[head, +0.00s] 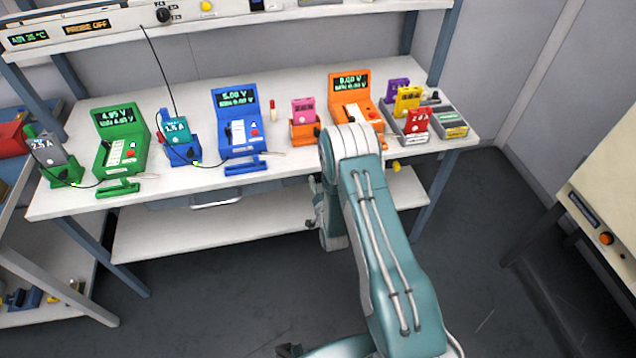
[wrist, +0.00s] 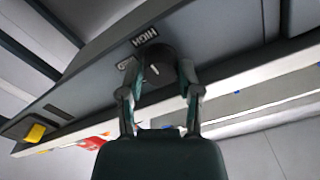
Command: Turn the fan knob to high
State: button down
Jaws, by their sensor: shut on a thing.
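The fan knob (wrist: 160,68) is a dark round knob on a grey panel in the wrist view, with a small pale mark on its face. A dark label reading HIGH (wrist: 144,37), upside down in this view, is just above it. A second pale label beside it is partly hidden. My gripper (wrist: 162,72) has one finger on each side of the knob and is shut on it. In the head view my arm reaches the bench's front edge; the held knob and fingertips cannot be made out there.
The bench (head: 75,200) carries green, blue and orange testers and several coloured cells. A shelf rail (head: 120,30) with displays runs above it. The floor in front is clear.

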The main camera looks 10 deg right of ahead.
jog(key=shift+w, duration=0.1)
jog(key=shift+c, duration=1.5)
grip_release()
jog(key=s, duration=1.2)
jog(key=shift+w, duration=0.1)
